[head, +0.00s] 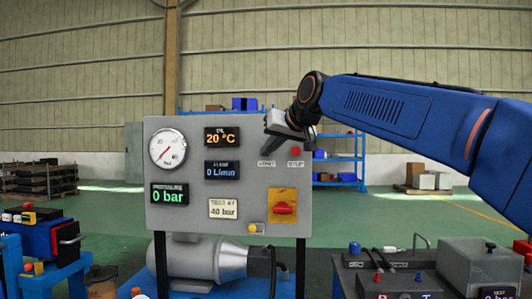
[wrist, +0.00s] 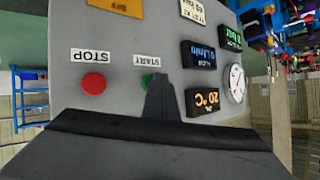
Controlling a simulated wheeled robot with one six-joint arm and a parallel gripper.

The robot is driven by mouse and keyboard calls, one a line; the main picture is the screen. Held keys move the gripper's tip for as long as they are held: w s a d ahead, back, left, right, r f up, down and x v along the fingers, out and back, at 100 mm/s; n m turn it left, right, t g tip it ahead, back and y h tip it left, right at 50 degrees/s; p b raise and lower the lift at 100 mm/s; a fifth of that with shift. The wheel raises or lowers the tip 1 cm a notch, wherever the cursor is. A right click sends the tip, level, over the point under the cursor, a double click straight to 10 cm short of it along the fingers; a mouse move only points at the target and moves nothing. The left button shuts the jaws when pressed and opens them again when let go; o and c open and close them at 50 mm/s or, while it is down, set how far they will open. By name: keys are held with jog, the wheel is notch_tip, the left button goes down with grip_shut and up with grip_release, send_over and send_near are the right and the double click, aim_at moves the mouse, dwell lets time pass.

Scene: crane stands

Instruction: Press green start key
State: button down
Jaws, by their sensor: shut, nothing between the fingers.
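My gripper (head: 268,147) is shut and empty, right in front of the grey panel (head: 228,190). In the wrist view its dark fingertip (wrist: 160,82) overlaps the key's edge. I cannot tell whether it touches.
The red stop button (head: 296,151) is close on the right. The panel carries a gauge (head: 168,148), lit displays, a red rotary switch (head: 284,208) and a yellow button (head: 256,228). A motor (head: 190,260) sits below. A bench (head: 390,283) stands at right.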

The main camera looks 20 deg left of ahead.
jog(key=shift+s, duration=0.15)
jog(key=shift+s+d, duration=0.2)
jog(key=shift+s, duration=0.5)
jog(key=shift+s, duration=0.1)
jog(key=s, duration=0.2)
jog(key=s+d, duration=0.1)
jog(key=s, duration=0.1)
jog(key=shift+s, duration=0.35)
jog(key=shift+d, duration=0.15)
dwell(0.4)
